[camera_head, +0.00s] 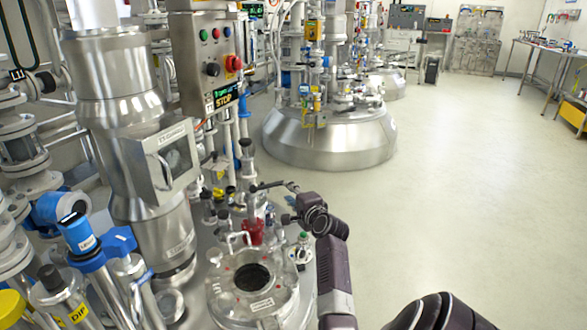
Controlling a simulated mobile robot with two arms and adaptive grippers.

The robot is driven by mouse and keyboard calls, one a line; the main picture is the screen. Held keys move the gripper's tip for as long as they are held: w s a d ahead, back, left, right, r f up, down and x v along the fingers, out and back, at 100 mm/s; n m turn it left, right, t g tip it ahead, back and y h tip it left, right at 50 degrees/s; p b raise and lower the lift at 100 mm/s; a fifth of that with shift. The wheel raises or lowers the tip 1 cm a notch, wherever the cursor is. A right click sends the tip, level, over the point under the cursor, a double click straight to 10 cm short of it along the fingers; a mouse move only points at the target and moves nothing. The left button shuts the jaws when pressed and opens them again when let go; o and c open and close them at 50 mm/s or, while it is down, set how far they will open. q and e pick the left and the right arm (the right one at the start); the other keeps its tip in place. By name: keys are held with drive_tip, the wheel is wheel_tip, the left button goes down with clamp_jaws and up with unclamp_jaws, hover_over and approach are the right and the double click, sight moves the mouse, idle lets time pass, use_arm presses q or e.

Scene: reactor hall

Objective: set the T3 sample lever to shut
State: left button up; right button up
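My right arm comes up from the bottom right, and its dark gripper (268,203) is over the valves and fittings behind the round glass-topped port. One thin finger points left and another part sits lower, with a gap between them; nothing shows held there. A red valve part (253,231) stands just left of and below the gripper. I cannot tell which fitting is the T3 sample lever or how it is set; the labels here are too small to read. My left gripper is not in view.
The round port (222,296) is in front. A steel column with a windowed box (160,160) and a control panel (212,58) with a red button stand to the left. Blue-handled valves (75,232) crowd the lower left. A steel vessel (330,140) stands behind. The floor (460,200) at right is clear.

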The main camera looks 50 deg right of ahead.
drive_tip(key=v, duration=0.3)
idle(0.7)
